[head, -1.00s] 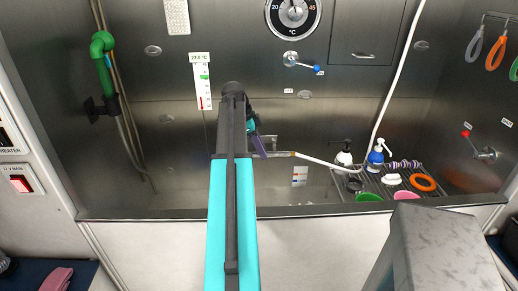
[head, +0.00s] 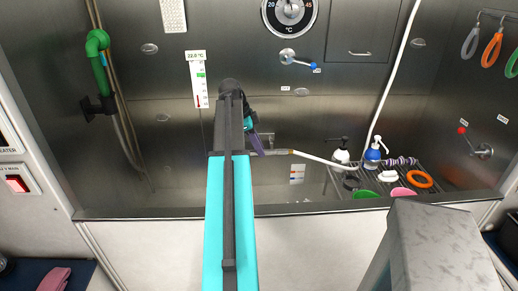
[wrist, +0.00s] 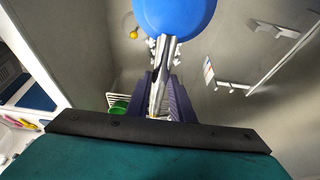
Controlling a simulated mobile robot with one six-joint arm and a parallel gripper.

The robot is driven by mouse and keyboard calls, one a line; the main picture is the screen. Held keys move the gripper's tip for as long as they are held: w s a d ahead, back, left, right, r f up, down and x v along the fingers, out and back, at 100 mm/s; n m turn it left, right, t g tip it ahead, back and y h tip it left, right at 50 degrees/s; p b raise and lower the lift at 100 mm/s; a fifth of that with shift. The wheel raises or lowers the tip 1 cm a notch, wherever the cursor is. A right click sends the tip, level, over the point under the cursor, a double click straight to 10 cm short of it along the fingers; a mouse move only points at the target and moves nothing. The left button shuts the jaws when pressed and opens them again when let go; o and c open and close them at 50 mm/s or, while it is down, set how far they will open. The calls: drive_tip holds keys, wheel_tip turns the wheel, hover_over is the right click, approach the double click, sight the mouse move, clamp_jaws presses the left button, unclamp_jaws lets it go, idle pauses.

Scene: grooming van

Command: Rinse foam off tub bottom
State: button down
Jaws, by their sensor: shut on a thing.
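In the head view my gripper (head: 259,146) is partly hidden behind my arm, over the steel tub (head: 150,213). A white hose (head: 325,161) runs from it to the right and up. Small white patches, perhaps foam (wrist: 152,43), show beside the handle in the wrist view. The tub bottom is mostly hidden behind the front rim in the head view.
A rack (head: 335,184) at the right holds a white bottle (head: 341,155), a blue bottle (head: 372,157), an orange ring (head: 419,179) and bowls. A green pipe (head: 103,75) is on the left wall. In the wrist view a yellow ball (wrist: 134,32) and a hooked rail (wrist: 232,87) show.

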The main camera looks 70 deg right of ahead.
drive_tip(key=shift+r+p, duration=1.2)
drive_tip(key=shift+r, duration=1.15)
drive_tip(key=shift+s+f, duration=0.1)
drive_tip(key=shift+f, duration=0.05)
drive_tip(key=shift+s+a+f+m+g+b, duration=0.3)
drive_tip(key=shift+s+a+f+m+b, duration=0.15)
drive_tip(key=shift+s+m+b, duration=0.2)
drive_tip(key=s+a+f+m+g+y+b, duration=0.1)
drive_tip(key=s+a+f+m+g+b, duration=0.3)
drive_tip(key=s+f+m+b, duration=0.4)
drive_tip(key=shift+f+m+g+b, duration=0.45)
drive_tip(key=shift+f+b, duration=0.1)
drive_tip(key=shift+b, duration=1.7)
drive_tip(key=shift+s, duration=0.1)
drive_tip(key=shift+d, duration=0.15)
drive_tip(key=shift+w+d, duration=0.2)
drive_tip(key=shift+d, duration=0.2)
